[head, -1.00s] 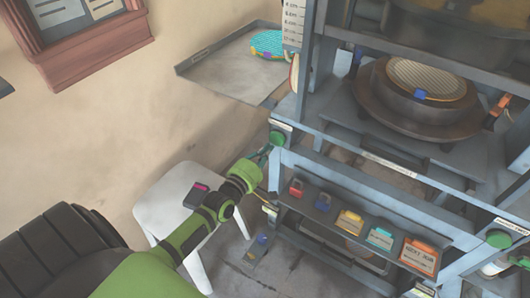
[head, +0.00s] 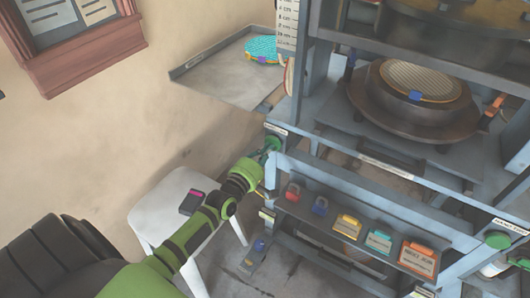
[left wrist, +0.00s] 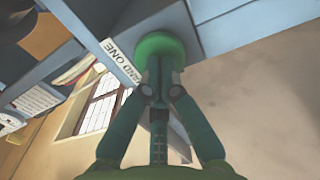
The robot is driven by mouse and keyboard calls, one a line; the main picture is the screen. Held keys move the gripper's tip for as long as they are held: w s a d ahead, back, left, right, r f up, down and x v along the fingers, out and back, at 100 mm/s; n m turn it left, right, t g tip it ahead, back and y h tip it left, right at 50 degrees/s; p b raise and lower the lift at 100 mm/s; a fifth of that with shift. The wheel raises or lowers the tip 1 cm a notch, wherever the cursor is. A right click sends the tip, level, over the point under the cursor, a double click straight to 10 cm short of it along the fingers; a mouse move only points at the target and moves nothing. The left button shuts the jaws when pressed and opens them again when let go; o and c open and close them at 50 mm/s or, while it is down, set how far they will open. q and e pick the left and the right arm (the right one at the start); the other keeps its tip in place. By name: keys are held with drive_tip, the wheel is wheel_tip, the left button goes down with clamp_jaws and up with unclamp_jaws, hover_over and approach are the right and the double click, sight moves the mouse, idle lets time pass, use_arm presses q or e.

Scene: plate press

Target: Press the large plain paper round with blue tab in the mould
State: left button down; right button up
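A round with a pale ribbed face (head: 425,76) and a blue tab sits in the dark round mould (head: 425,125) on the press. My left gripper (head: 268,149) is at the green button (head: 274,141) on the press's left post. In the left wrist view, my gripper's fingers (left wrist: 160,82) are together, with their tips against or very near the green button (left wrist: 160,45), beside a label reading partly "ND ONE". Contact is hard to judge. A second green button (head: 497,240) is on the right post.
A grey side tray (head: 215,75) holds a teal patterned round (head: 262,46). A white stool (head: 160,215) with a small dark device (head: 191,202) stands beside my left arm. A foot pedal (head: 252,257) lies on the floor.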

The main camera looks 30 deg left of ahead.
drive_tip(key=shift+r, duration=0.1)
idle(0.5)
clamp_jaws()
drive_tip(key=shift+w, duration=0.15)
